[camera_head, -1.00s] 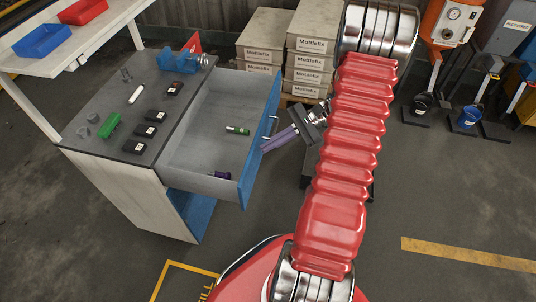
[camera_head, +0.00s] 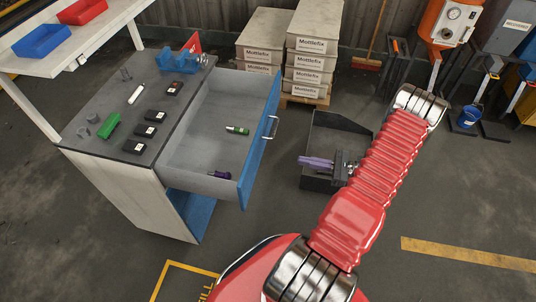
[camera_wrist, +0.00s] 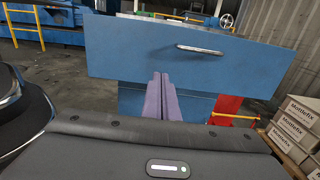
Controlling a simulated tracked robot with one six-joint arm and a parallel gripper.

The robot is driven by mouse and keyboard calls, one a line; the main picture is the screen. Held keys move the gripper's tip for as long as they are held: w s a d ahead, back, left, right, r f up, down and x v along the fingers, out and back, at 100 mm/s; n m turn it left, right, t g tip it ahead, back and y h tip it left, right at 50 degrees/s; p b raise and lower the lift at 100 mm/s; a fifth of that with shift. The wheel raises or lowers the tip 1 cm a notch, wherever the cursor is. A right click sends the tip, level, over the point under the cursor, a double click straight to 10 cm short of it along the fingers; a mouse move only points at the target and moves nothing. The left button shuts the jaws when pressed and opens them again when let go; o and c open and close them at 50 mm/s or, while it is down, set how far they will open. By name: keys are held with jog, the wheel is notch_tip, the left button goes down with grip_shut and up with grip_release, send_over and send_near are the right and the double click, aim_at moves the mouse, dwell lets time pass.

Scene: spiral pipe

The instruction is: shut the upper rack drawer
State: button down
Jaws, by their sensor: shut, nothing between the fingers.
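The upper rack drawer (camera_head: 214,130) is pulled far out of the grey-topped rack (camera_head: 145,113). Its blue front carries a silver handle (camera_head: 270,127). A green and white cylinder and a small purple item lie inside the drawer. My gripper (camera_head: 302,162) is to the right of the drawer front, apart from it, with its purple fingers pointing left towards it. In the wrist view, the blue drawer front (camera_wrist: 130,55) spans the picture ahead of the shut, empty fingers (camera_wrist: 162,82). The handle (camera_wrist: 200,50) is above and right of the fingertips there.
A dark open bin (camera_head: 322,140) stands on the floor behind my gripper. Stacked Mottlefix boxes (camera_head: 310,55) stand behind the drawer. Several small items, including a green block (camera_head: 109,125), lie on the rack top.

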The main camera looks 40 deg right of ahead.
aim_at(259, 152)
jog(key=shift+w, duration=0.1)
jog(key=x, duration=1.3)
jog(key=shift+w+a, duration=0.25)
jog(key=shift+a, duration=0.1)
jog(key=shift+a, duration=0.1)
